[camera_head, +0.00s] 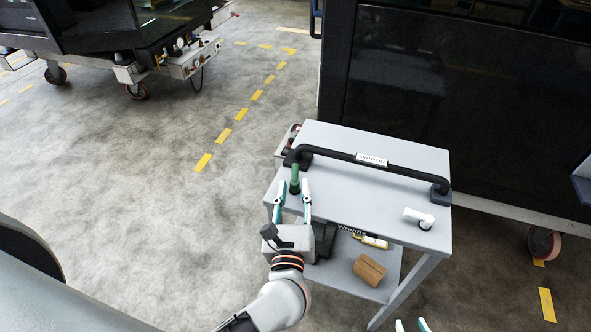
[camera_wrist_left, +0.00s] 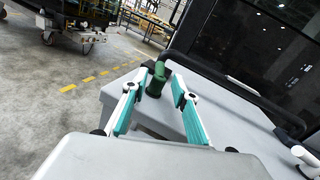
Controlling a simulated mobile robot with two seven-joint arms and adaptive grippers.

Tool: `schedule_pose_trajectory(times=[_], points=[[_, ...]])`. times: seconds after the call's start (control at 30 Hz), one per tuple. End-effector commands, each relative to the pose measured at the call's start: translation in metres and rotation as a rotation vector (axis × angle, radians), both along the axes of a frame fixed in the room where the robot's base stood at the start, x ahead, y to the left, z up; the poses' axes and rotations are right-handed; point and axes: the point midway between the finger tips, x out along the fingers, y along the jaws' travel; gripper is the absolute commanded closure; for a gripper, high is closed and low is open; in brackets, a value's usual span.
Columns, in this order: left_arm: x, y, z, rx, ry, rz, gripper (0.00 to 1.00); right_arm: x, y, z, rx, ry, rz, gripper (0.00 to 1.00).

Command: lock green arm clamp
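The green clamp handle (camera_head: 295,178) stands roughly upright at the left end of the black bar on the grey trolley top. It also shows in the left wrist view (camera_wrist_left: 156,80), ahead of and between the fingertips. My left gripper (camera_head: 293,196) is open, with its teal-padded fingers pointing at the green handle from the near side. In the left wrist view the fingers (camera_wrist_left: 162,92) stand apart with the handle near their tips; I cannot tell whether they touch it. Only the fingertips of my right gripper (camera_head: 412,325) show at the bottom edge of the head view.
The black bar (camera_head: 330,153) with a white label crosses the trolley top (camera_head: 350,200). A white handle (camera_head: 420,218) stands at its right corner. A brown box (camera_head: 369,270) lies on the lower shelf. A dark cab wall (camera_head: 450,100) rises behind.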

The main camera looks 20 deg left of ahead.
Motion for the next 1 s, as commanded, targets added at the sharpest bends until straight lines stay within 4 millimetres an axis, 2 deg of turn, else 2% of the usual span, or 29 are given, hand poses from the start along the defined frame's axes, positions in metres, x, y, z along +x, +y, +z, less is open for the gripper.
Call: schedule_pose_trajectory(times=[0.2, 0.4, 0.77, 0.8, 0.9, 1.0], points=[[0.034, 0.009, 0.003, 0.005, -0.004, 0.001, 0.72, -0.001, 0.003, 0.005, 0.009, 0.0, -0.001, 0.69], [0.057, 0.015, 0.002, 0.005, -0.003, 0.001, 0.72, -0.002, 0.003, 0.004, 0.012, 0.003, -0.002, 0.69], [0.063, 0.016, 0.001, 0.006, -0.001, -0.001, 0.72, -0.004, 0.003, 0.001, 0.01, 0.01, -0.001, 0.69], [0.063, 0.016, 0.001, 0.006, 0.0, 0.0, 0.74, -0.004, 0.003, 0.001, 0.01, 0.01, -0.001, 0.69], [0.063, 0.016, 0.001, 0.006, 0.0, 0.0, 1.0, -0.004, 0.003, 0.001, 0.01, 0.01, -0.001, 0.69], [0.063, 0.016, 0.001, 0.006, 0.0, 0.0, 1.0, -0.004, 0.003, 0.001, 0.01, 0.01, -0.001, 0.69]])
